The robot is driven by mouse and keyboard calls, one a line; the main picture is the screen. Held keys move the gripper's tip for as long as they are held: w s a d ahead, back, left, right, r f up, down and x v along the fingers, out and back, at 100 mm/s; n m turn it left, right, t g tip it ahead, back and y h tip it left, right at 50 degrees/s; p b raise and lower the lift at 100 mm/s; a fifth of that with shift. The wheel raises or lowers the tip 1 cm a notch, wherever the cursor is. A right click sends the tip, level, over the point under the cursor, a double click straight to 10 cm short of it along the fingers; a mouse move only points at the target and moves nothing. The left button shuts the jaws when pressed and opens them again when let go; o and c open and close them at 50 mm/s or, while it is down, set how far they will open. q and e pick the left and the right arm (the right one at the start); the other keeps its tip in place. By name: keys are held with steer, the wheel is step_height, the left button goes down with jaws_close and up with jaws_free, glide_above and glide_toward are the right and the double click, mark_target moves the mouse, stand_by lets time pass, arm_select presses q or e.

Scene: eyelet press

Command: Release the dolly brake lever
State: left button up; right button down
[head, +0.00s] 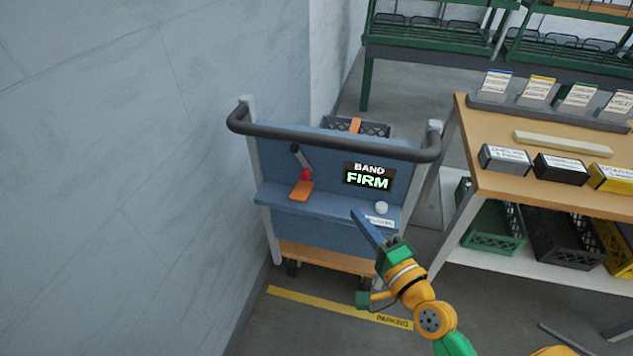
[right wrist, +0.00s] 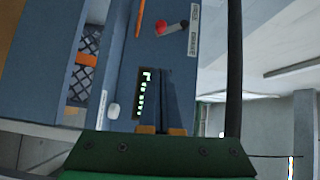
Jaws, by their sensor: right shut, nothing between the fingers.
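The dolly (head: 335,235) is a blue cart with a dark push bar (head: 330,143) between pale posts. Its lever (head: 300,158) is a grey bar with a dark upper end and a red lower end, slanting on the left of the blue panel. The lever also shows in the right wrist view (right wrist: 170,27), near the top, beyond my fingertips. My right gripper (head: 357,214) is shut and empty, in front of the dolly's right half. In the right wrist view its fingers (right wrist: 163,75) point toward the panel, apart from the lever. My left gripper is not in view.
A display (head: 368,177) reads BAND FIRM. An orange piece (head: 301,190) and a white knob (head: 381,207) are at the dolly's shelf. A wall (head: 130,180) stands left. A wooden table (head: 480,130) with boxes stands right. A yellow parking line (head: 320,303) crosses the floor.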

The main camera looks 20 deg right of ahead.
glide_toward(306, 179)
steer(key=w+d, duration=0.4)
steer(key=shift+r, duration=0.1)
steer(key=w+a, duration=0.1)
steer(key=w+a+p, duration=0.1)
steer(key=a, duration=0.1)
steer(key=shift+w+a, duration=0.15)
steer(key=shift+w, duration=0.15)
steer(key=f+m+t+b, duration=0.1)
steer(key=b, duration=0.3)
steer(key=w+a+f+m+b, duration=0.1)
steer(key=b, duration=0.3)
steer(key=shift+a+f+t, duration=0.1)
steer(key=shift+f+t, duration=0.25)
steer(key=shift+t, duration=0.05)
steer(key=shift+a+r, duration=0.1)
steer(key=shift+r+m, duration=0.25)
steer(key=shift+m, duration=0.05)
